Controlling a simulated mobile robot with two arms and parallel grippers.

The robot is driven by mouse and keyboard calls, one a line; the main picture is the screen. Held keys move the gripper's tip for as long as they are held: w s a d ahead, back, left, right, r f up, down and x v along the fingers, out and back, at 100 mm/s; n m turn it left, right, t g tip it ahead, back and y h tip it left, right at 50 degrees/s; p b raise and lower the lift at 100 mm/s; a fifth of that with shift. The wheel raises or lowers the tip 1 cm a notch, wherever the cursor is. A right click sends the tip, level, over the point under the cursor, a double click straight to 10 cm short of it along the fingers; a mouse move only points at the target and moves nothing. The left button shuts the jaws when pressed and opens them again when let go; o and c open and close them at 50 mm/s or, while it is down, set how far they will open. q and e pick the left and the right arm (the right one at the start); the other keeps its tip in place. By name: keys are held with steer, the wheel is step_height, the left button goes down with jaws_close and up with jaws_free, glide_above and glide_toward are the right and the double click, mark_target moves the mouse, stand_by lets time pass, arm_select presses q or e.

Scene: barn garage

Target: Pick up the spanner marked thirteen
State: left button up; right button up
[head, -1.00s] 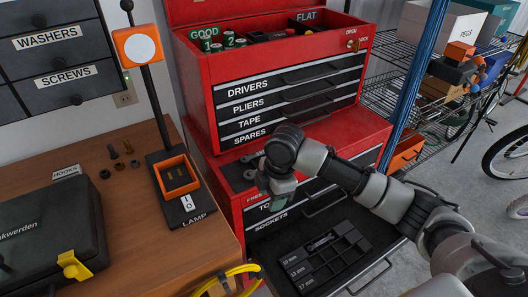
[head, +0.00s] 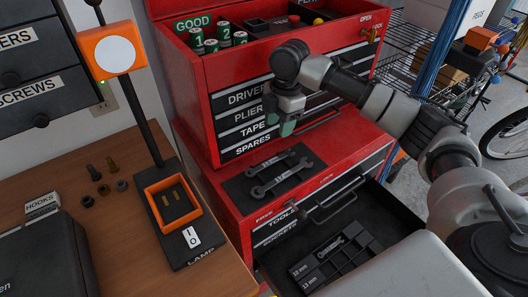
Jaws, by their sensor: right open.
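Two grey spanners lie on a dark mat on top of the lower red chest: one at the back (head: 266,163) and a larger one in front (head: 281,178). Their size marks are too small to read. A smaller spanner (head: 329,248) lies in a black tray (head: 345,262) in the open drawer, in the row labelled 10 mm. The row labelled 13 mm shows no spanner. My right gripper (head: 285,127) is open and empty, pointing down, above the mat and in front of the labelled drawers. My left gripper is out of view.
The upper red toolbox (head: 215,110) stands close behind the mat, with green batteries (head: 211,46) on top. The open drawer (head: 385,222) juts out at the right. A wooden bench (head: 125,215) with a lamp (head: 175,225) stands at the left.

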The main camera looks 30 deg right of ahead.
steer(key=p, duration=0.1)
glide_above(271, 162)
steer(key=d, duration=0.2)
step_height(271, 162, down, 5)
steer(key=shift+s+a, duration=0.15)
steer(key=shift+f, duration=0.35)
steer(key=f, duration=0.2)
steer(key=a+f+p, duration=0.1)
steer(key=f, duration=0.1)
steer(key=shift+w+a, duration=0.15)
steer(key=shift+w, duration=0.05)
steer(key=shift+f, duration=0.65)
steer(key=shift+c, duration=0.5)
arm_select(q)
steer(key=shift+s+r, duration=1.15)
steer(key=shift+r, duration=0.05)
arm_select(e)
jaws_close()
